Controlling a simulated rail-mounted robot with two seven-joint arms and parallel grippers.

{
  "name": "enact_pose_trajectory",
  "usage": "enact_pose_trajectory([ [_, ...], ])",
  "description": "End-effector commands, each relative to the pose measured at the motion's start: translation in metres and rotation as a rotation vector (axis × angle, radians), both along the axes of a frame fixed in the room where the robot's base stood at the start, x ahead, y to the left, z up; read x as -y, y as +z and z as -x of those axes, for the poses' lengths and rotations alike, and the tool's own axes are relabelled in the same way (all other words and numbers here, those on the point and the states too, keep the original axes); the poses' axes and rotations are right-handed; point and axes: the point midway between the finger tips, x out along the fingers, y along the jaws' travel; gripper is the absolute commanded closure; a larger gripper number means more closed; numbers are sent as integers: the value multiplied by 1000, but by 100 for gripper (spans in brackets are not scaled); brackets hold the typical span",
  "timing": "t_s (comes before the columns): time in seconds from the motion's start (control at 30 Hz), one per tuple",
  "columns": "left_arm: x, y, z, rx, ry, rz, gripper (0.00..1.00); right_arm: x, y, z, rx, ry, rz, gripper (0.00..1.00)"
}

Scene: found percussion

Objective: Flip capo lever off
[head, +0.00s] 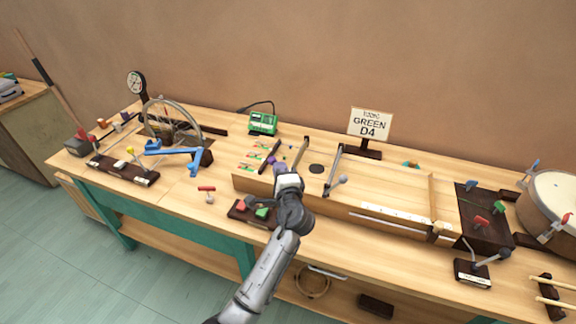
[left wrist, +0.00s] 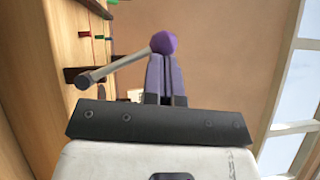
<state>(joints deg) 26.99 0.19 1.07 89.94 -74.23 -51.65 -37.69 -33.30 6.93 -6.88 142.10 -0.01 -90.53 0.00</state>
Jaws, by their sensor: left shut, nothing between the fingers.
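A capo-like lever with a purple ball knob (left wrist: 164,43) and a pale rod (left wrist: 112,69) shows in the left wrist view. The rod runs from a dark pivot at the left up to the knob. My left gripper (left wrist: 165,72) is shut and empty, its fingertips right at the knob; I cannot tell whether they touch it. In the head view my left gripper (head: 281,172) is over the left end of the long wooden box (head: 390,185) and hides most of this lever. Another lever with a grey knob (head: 340,181) stands to its right. My right gripper is not in view.
A "GREEN D4" sign (head: 369,123) and a green device (head: 262,123) stand behind. A small block with red and green buttons (head: 240,212) is left of my wrist. A blue part (head: 172,153) and wheel (head: 171,115) are further left; a drum (head: 555,195) is far right.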

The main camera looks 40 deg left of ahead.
Motion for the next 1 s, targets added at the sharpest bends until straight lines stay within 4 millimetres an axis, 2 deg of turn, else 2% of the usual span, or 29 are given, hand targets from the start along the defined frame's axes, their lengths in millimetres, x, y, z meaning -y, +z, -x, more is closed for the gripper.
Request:
enact_pose_trajectory([
  [0.03, -2, 3, 1, 6, 1, 24, 100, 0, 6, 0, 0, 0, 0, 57],
  [0.3, -7, 0, 2, 28, 0, 109, 100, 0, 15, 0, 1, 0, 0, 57],
  [1.0, -8, -1, 3, 33, -1, 130, 100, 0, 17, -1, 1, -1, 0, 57],
])
